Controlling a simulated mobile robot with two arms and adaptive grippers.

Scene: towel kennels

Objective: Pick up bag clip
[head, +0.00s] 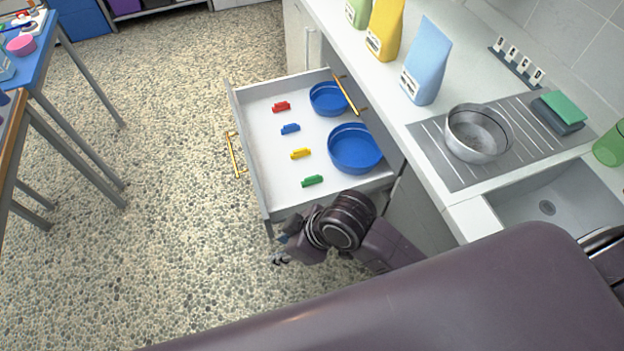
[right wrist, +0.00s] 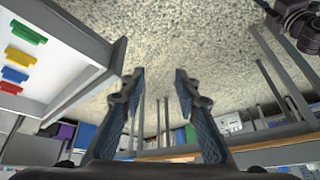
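Several bag clips lie in a row in the open white drawer (head: 258,150): a red clip (head: 281,106), a blue clip (head: 290,129), a yellow clip (head: 300,154) and a green clip (head: 312,181). In the right wrist view the green clip (right wrist: 26,32) and the others show at the left edge. My right gripper (head: 280,257) is outside the drawer, beyond its near corner and apart from the clips. In the right wrist view its two fingers (right wrist: 157,78) are spread with nothing between them. My left gripper is not seen in the head view.
Two blue bowls (head: 355,149) sit in the drawer beside the clips. The drawer's side wall (head: 247,160) stands between my right gripper and the clips. The counter above holds upright bags (head: 427,62) and a metal pot (head: 478,133). The pebbled floor (head: 160,220) is clear.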

